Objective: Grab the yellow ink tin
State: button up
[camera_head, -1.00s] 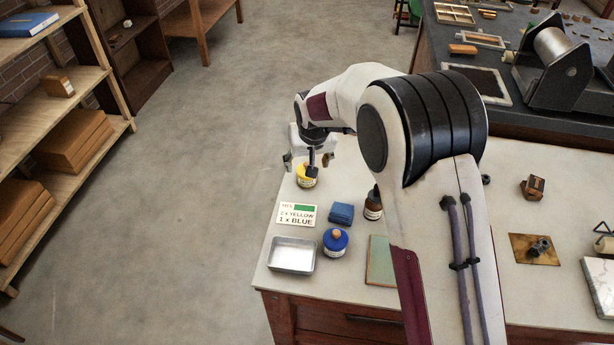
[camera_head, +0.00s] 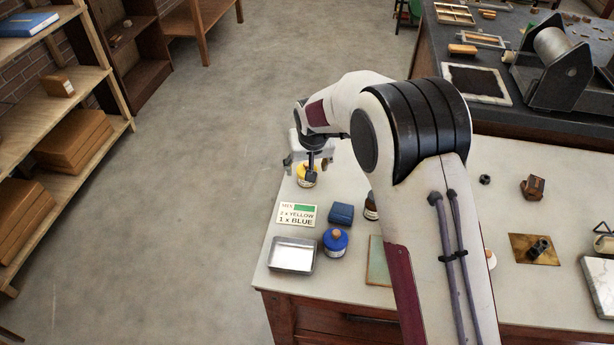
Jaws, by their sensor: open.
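The yellow ink tin (camera_head: 306,180) stands on the white worktop near its far left edge. It has a yellow top and a pale label. My gripper (camera_head: 299,171) is open, close above and around the tin's upper part, with one finger in front of it. I cannot tell whether the fingers touch the tin. Part of the tin is hidden by my gripper.
A card reading "2 x YELLOW, 1 x BLUE" (camera_head: 297,214), a blue cloth block (camera_head: 341,214), a blue tin (camera_head: 335,243) and an empty metal tray (camera_head: 292,255) stand nearer on the worktop. A dark bottle (camera_head: 371,207) is partly behind my arm.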

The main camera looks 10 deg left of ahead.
aim_at(304, 184)
jog(key=shift+f, duration=0.15)
jog(key=shift+x, duration=2.45)
jog(key=shift+w+d, duration=0.1)
jog(key=shift+d, duration=0.1)
jog(key=c, duration=1.4)
